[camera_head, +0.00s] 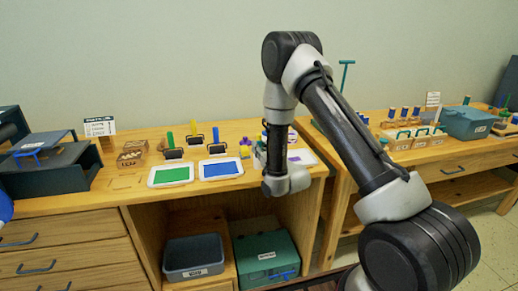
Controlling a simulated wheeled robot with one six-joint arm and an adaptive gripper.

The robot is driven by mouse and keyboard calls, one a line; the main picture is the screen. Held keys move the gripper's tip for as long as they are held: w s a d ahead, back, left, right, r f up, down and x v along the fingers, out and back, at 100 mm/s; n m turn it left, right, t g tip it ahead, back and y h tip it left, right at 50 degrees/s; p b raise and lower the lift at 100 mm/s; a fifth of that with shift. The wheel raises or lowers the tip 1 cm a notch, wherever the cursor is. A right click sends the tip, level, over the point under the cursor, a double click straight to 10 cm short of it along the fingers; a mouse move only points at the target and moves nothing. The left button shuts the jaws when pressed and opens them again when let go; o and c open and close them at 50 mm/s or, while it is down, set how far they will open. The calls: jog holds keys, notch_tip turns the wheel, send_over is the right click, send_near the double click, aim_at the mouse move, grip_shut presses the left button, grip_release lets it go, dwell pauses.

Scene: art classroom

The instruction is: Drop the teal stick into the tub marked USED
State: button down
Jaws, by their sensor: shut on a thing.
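A grey open tub (193,257) sits on the low shelf under the left bench. It has a pale label on its front that appears to read USED, but the print is small. My arm comes from the lower right, bends high in the middle and reaches down to a wrist in front of the bench edge. My gripper's fingers are hidden behind the wrist and forearm, so what they hold does not show. I cannot make out the teal stick with certainty.
A green labelled box (267,255) stands right of the tub. On the bench are a green tray (171,174), a blue tray (221,169) and several rollers. A teal T-shaped handle (347,63) rises behind my arm. A teal bin (467,123) stands on the right bench.

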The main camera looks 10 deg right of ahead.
jog(key=shift+f, duration=0.1)
jog(key=shift+f, duration=0.15)
jog(key=c, duration=1.4)
grip_release()
